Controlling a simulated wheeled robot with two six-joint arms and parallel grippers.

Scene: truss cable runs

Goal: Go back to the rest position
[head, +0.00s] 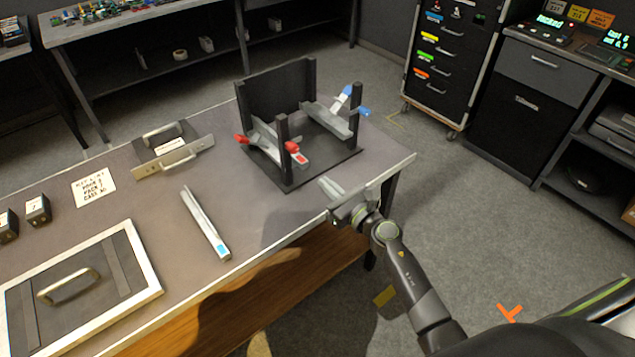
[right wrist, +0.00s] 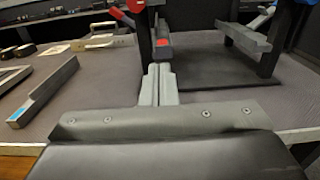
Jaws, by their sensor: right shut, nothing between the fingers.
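My right gripper (head: 331,187) is in front of the black truss frame (head: 277,88), over the table's front right corner, with its fingers together and nothing between them. In the right wrist view, the closed fingers (right wrist: 158,85) point at the truss frame's base plate (right wrist: 205,75). The frame has dark posts and two grey cable channels: one with red clips (head: 262,138) on the left, one with blue clips (head: 330,119) on the right. The fingers look apart from the frame, though the exact gap is hard to judge. My left gripper is out of view.
A loose grey channel (head: 205,222) with a blue end lies mid-table. A handled plate (head: 172,157), a paper card (head: 94,188), small dark blocks (head: 38,209) and a framed lid (head: 148,262) lie further left. A drawer cart (head: 437,62) stands behind. Floor right of the table is open.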

